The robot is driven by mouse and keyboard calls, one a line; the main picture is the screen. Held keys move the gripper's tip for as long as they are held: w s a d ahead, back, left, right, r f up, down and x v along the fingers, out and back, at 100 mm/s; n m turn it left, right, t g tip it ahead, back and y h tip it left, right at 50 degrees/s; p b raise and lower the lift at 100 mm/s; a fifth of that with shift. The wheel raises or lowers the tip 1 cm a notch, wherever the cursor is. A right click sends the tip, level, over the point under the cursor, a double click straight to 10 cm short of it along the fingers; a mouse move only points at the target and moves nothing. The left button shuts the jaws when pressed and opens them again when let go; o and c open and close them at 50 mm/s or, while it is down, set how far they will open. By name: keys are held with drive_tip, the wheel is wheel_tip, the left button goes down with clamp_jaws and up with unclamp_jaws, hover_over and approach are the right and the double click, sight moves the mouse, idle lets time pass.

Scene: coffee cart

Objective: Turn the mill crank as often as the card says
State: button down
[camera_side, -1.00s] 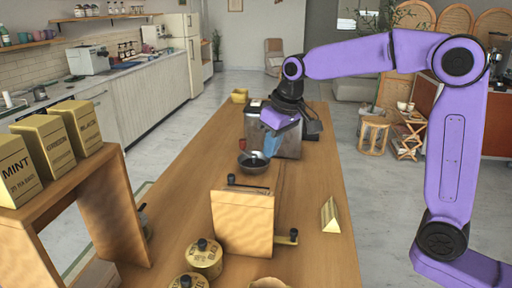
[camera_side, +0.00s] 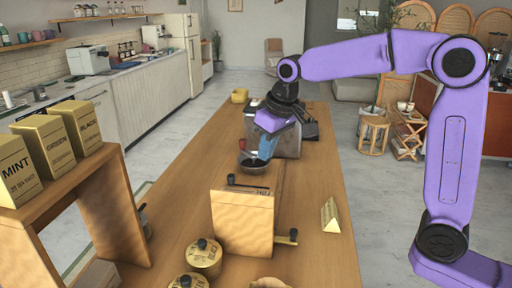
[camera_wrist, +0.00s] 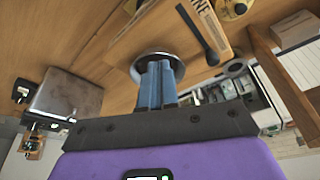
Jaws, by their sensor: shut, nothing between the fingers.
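The mill is a wooden box (camera_side: 240,224) standing on the table in the side view. A dark crank bar (camera_side: 247,188) with a black knob at its left end lies across its top. In the wrist view the black crank (camera_wrist: 198,34) shows beside the mill's lettered panel. A gold tent-shaped card (camera_side: 330,214) stands to the right of the mill; its writing is not readable from here. My gripper (camera_side: 264,157) is shut and empty, with blue fingers pointing down, beyond the mill in the side view. In the wrist view the closed fingertips (camera_wrist: 157,66) overlap a metal bowl (camera_wrist: 138,64).
The bowl (camera_side: 245,167) sits just behind the mill, close to my fingers. A metal machine (camera_side: 289,144) stands behind it. A short arm with a black knob (camera_side: 293,236) sticks out at the mill's lower right. Round tins (camera_side: 205,262) stand in front; a wooden shelf (camera_side: 95,190) is left.

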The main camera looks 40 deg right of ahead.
drive_tip(key=shift+w+a, duration=0.15)
drive_tip(key=shift+a, duration=0.7)
drive_tip(key=shift+w+a, duration=0.4)
drive_tip(key=shift+a, duration=0.4)
drive_tip(key=shift+w, duration=0.1)
drive_tip(key=shift+w+a, duration=0.5)
drive_tip(key=shift+w, duration=0.1)
drive_tip(key=shift+w, duration=0.1)
